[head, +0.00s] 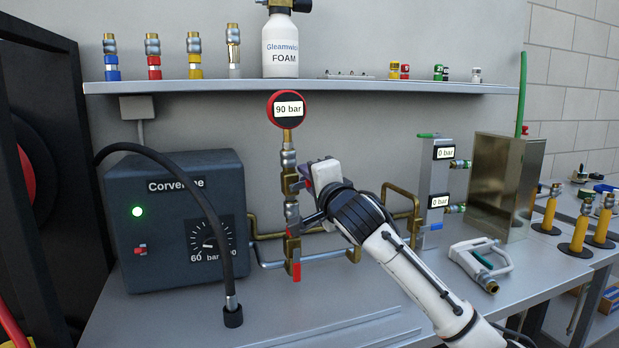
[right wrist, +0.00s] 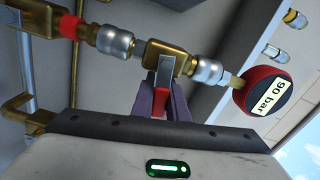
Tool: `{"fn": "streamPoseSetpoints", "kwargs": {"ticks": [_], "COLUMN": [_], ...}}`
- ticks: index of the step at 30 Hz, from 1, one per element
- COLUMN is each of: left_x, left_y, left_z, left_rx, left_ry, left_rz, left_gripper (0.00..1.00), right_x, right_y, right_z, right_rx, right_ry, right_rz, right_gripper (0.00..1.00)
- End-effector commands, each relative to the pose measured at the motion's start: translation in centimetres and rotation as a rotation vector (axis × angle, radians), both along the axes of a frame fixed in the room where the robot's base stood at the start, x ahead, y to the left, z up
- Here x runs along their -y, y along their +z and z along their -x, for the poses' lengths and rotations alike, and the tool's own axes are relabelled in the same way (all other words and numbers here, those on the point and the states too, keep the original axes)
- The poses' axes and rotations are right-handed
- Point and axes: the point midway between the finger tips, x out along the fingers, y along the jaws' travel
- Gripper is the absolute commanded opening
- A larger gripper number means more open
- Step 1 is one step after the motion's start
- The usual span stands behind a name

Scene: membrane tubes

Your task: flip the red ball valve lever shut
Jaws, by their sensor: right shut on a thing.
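The brass ball valve (right wrist: 168,66) sits in the pipe line between two silver couplings, below a red gauge (head: 286,109) reading 90 bar. The valve's red lever (right wrist: 160,103) shows as a small red patch between the purple fingers of my right gripper (right wrist: 164,98). The gripper is shut on it. In the head view my right gripper (head: 305,178) is at the valve from the right and hides most of the lever. A second red lever (head: 296,272) hangs on the lower brass fitting, apart from the gripper. My left gripper is not in view.
A grey pump box (head: 174,215) with a black hose stands left of the pipes. A manifold (head: 433,190) showing two 0 bar readouts and a metal box (head: 496,180) stand to the right. A shelf (head: 350,88) with fittings and a foam bottle (head: 287,45) runs above.

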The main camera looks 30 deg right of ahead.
Motion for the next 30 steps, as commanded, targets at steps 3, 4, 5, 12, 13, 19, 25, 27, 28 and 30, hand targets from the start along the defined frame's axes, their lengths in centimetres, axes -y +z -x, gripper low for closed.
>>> {"fn": "streamPoseSetpoints", "kwargs": {"ticks": [3,4,5,12,13,19,25,27,28,30], "left_x": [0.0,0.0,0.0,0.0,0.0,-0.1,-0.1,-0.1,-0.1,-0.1], "left_y": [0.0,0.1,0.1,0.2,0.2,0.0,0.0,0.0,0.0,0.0], "left_z": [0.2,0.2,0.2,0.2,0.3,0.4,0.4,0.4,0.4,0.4], "left_rx": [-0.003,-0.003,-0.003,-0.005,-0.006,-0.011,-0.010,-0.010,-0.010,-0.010], "left_ry": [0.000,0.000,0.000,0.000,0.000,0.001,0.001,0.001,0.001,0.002], "left_rz": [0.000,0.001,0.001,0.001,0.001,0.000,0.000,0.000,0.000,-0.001], "left_gripper": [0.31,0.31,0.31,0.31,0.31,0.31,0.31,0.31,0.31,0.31], "right_x": [-0.7,-0.7,-0.6,0.3,0.3,0.5,0.5,0.5,0.5,0.5], "right_y": [0.9,1.0,1.0,-0.2,-0.3,-0.8,-0.9,-0.9,-0.9,-1.0], "right_z": [0.0,0.0,0.0,0.2,0.3,0.3,0.2,0.2,0.2,0.2], "right_rx": [0.032,0.035,0.038,0.048,0.049,0.062,0.061,0.060,0.060,0.058], "right_ry": [0.017,0.017,0.017,0.004,0.004,0.002,0.002,0.001,0.001,0.001], "right_rz": [-0.043,-0.050,-0.059,-0.146,-0.160,-0.222,-0.223,-0.223,-0.223,-0.223], "right_gripper": [0.00,0.00,0.00,0.00,0.00,0.00,0.00,0.00,0.00,0.25]}}
